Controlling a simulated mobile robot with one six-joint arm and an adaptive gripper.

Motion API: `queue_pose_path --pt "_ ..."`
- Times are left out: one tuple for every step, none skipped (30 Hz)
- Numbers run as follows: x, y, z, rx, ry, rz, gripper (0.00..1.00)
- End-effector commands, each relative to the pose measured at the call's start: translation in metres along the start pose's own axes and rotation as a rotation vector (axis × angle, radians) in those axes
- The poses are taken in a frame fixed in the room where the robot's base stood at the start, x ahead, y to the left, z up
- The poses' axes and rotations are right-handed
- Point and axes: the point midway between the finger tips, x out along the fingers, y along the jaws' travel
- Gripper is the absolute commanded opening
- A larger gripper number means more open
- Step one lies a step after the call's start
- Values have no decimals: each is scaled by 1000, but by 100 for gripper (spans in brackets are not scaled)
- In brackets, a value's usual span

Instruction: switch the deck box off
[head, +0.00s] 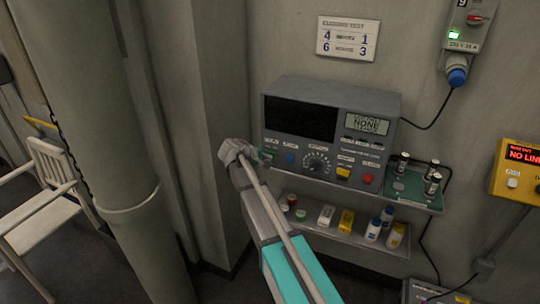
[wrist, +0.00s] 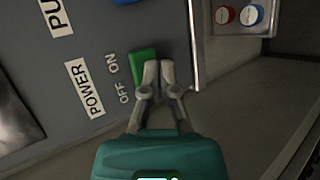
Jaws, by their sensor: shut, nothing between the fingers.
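The deck box (head: 330,92) is a grey instrument on a wall shelf in the head view, with a dark screen, a small display reading NONE, a dial and several buttons. Its green power rocker (wrist: 139,66) shows in the wrist view next to the labels POWER (wrist: 85,88), ON and OFF. My gripper (wrist: 158,68) is shut and empty, its fingertips right beside the green rocker and covering part of its edge. I cannot tell whether they touch it. In the head view my gripper (head: 240,152) is at the box's lower left corner.
A lower shelf (head: 330,236) holds small bottles and cartons. A green board (head: 408,188) with metal cylinders sits right of the box. A yellow unit (head: 519,170) reading NO LIN and a switched socket (head: 466,40) are on the wall. A thick column (head: 95,120) stands left.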

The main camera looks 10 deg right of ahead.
Motion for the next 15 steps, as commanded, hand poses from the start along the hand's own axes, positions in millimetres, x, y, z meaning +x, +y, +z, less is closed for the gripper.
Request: queue_pose_path --pt "-1 -1 1 0 0 0 0" --pt "-1 -1 1 0 0 0 0" --pt "-1 -1 1 0 0 0 0" --pt "-1 -1 1 0 0 0 0" --pt "-1 -1 1 0 0 0 0" --pt "-1 -1 1 0 1 0 0" --pt "-1 -1 1 0 1 0 0" --pt "-1 -1 1 0 1 0 0" --pt "-2 -1 1 0 1 -1 0" --pt "-2 -1 1 0 1 -1 0" --pt "-2 -1 1 0 1 -1 0" --pt "-2 -2 1 0 1 -1 0" --pt "-2 -2 1 0 1 -1 0" --pt "-3 -2 2 0 1 -1 0" --pt "-4 -3 3 0 1 -1 0"
